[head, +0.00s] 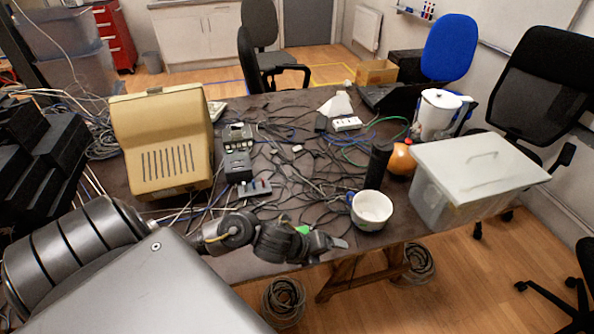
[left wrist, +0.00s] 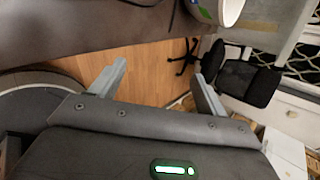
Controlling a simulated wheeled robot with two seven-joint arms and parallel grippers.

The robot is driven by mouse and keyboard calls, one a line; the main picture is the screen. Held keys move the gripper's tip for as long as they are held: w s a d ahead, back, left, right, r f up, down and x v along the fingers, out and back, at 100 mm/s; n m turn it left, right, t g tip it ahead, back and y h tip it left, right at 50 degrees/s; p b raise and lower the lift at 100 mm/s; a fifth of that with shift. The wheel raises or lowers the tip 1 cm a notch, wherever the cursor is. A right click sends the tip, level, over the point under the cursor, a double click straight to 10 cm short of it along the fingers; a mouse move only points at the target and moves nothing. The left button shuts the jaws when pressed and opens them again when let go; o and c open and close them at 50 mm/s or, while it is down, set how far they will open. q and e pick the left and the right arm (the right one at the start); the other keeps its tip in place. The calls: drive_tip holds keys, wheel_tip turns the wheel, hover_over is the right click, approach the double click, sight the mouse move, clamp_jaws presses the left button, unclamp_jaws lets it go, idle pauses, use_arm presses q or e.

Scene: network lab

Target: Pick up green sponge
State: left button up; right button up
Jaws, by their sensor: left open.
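My left gripper (head: 338,243) is at the front edge of the table, pointing right, short of the white bowl. In the left wrist view its two fingers (left wrist: 160,72) are apart with nothing between them, and floor shows beyond. A small green patch (head: 303,229) shows at the upper edge of the left gripper in the head view. I cannot tell whether it is the green sponge, partly hidden, or a light on the gripper. No sponge shows clearly in either view. My right gripper is not in view.
The cable-covered table (head: 285,105) carries a beige monitor (head: 163,140), a white bowl (head: 372,211), a dark cylinder (head: 378,165), an orange round object (head: 402,160) and a lidded plastic box (head: 465,185). The bowl also shows in the left wrist view (left wrist: 229,12). Open floor lies in front.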

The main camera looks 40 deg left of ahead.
use_arm(q)
drive_tip(key=s+a+r+m+g+y, duration=0.1)
drive_tip(key=a+r+m+g, duration=0.1)
drive_tip(key=a+m, duration=0.6)
drive_tip(key=s+a+r+m+g+y, duration=0.1)
drive_tip(key=a+r+m+g, duration=0.15)
drive_tip(key=a+m, duration=0.55)
drive_tip(key=shift+m, duration=0.3)
drive_tip(key=x, duration=0.3)
drive_tip(key=d+x, duration=0.1)
drive_tip(key=x, duration=0.2)
drive_tip(key=shift+w+d+f, duration=0.1)
drive_tip(key=shift+w+f, duration=0.05)
drive_tip(key=shift+f, duration=0.05)
drive_tip(key=p+x, duration=0.1)
drive_tip(key=x, duration=0.3)
drive_tip(key=shift+d+f+p, duration=0.25)
drive_tip(key=shift+p, duration=0.15)
drive_tip(key=shift+f, duration=0.35)
drive_tip(key=c, duration=1)
